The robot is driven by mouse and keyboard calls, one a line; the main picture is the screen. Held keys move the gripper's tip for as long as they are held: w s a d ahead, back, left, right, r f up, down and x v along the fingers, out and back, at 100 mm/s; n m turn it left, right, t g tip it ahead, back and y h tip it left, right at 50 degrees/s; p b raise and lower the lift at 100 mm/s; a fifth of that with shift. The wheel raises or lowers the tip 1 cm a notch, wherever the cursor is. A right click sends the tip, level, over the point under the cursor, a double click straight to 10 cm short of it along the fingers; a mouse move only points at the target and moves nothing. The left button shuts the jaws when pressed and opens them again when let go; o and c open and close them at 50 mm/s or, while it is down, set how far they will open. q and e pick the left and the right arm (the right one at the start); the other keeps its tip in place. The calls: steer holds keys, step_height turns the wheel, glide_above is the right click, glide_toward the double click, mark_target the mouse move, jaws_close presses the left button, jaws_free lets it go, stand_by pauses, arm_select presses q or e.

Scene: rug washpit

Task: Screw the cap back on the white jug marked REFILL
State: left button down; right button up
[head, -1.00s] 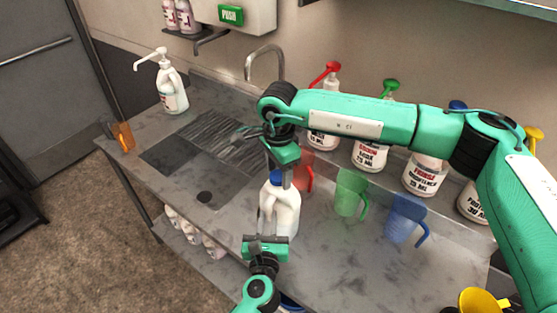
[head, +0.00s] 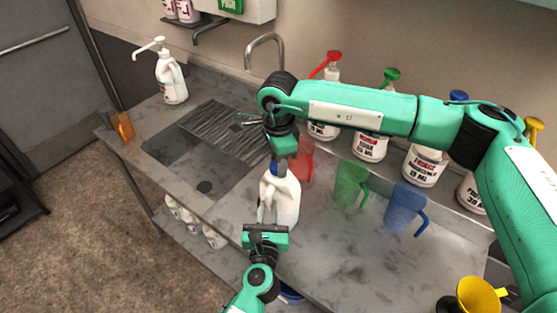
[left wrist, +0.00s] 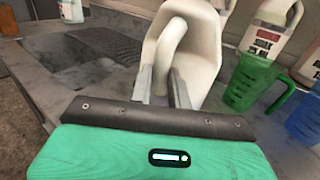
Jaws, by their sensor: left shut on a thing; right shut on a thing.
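The white jug (head: 283,197) stands upright on the steel counter, to the right of the sink; its label is not readable here. My left gripper (head: 266,226) is low at its near side. In the left wrist view its fingers (left wrist: 161,85) are shut on the handle of the white jug (left wrist: 196,45). My right gripper (head: 280,160) points down over the jug's mouth and is shut on the blue cap (head: 274,169). The cap is mostly hidden by the fingers, and I cannot tell whether it is seated on the neck.
A red measuring jug (head: 302,160), a green one (head: 350,184) and a blue one (head: 404,208) stand to the right. Pump bottles line the wall behind. The sink (head: 190,160) lies left, a white pump jug (head: 171,82) behind it. A yellow funnel (head: 478,295) is at lower right.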

steer(key=shift+m, duration=1.2)
steer(key=o, duration=1.1)
steer(key=shift+r, duration=2.25)
steer(key=shift+c, duration=0.4)
step_height(320, 180, up, 4)
steer(key=n, duration=0.5)
steer(key=shift+f, duration=0.2)
